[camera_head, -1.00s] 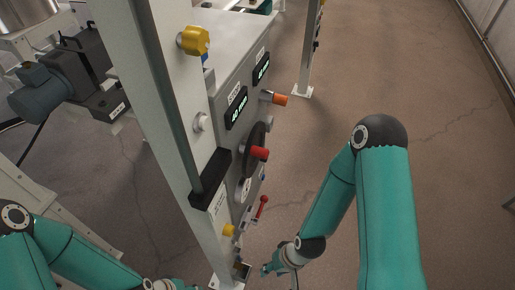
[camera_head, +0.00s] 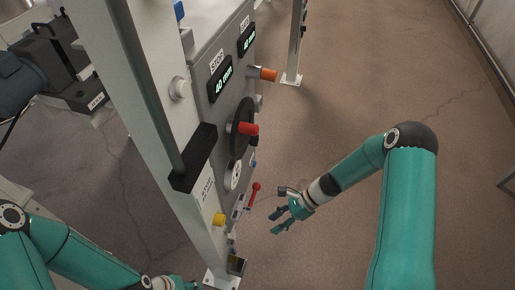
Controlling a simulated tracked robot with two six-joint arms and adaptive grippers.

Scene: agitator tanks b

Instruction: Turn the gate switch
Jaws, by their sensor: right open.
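A grey control panel (camera_head: 208,118) stands behind a pale post and carries several controls. A red lever (camera_head: 254,195) sits low on its face. A black handwheel with a red handle (camera_head: 248,129) is above it, and an orange-tipped knob (camera_head: 268,75) is higher. A yellow knob (camera_head: 219,219) sits low on the post. I cannot tell which control is the gate switch. My right gripper (camera_head: 275,222) is open and empty, just right of the red lever and apart from it. My left arm enters at the lower left; its gripper end is mostly cut off by the bottom edge.
The pale post (camera_head: 142,110) bears a black bracket (camera_head: 195,158) and a white knob (camera_head: 179,88). Two lit displays, one of them lower (camera_head: 220,80), are on the panel. Another post (camera_head: 295,40) stands behind. The floor on the right is clear.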

